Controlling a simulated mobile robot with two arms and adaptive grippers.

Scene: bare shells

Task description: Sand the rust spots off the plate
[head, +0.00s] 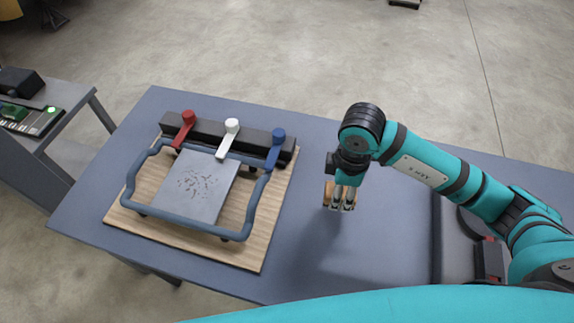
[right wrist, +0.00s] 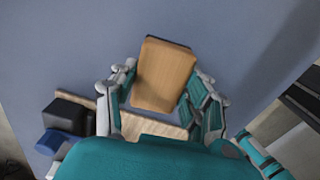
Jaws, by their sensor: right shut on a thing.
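The grey metal plate (head: 200,186), marked with brown rust spots near its middle, lies on a wooden board (head: 250,249) inside a blue-grey tubular frame (head: 259,193). A dark bar with a red clamp lever (head: 184,128), a white clamp lever (head: 228,138) and a blue clamp lever (head: 276,147) runs along its far side. My right gripper (head: 342,203) is shut on a tan wood-coloured block, held over the bare table right of the board and apart from the plate. The block (right wrist: 165,75) shows between the fingers in the right wrist view; its underside is hidden. My left gripper is not in view.
The blue-grey table (head: 310,265) is clear between the board and the grey and black equipment (head: 488,258) at its right. A side table (head: 70,103) at the far left holds a green circuit board (head: 22,115) and a black box (head: 20,82). Concrete floor surrounds them.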

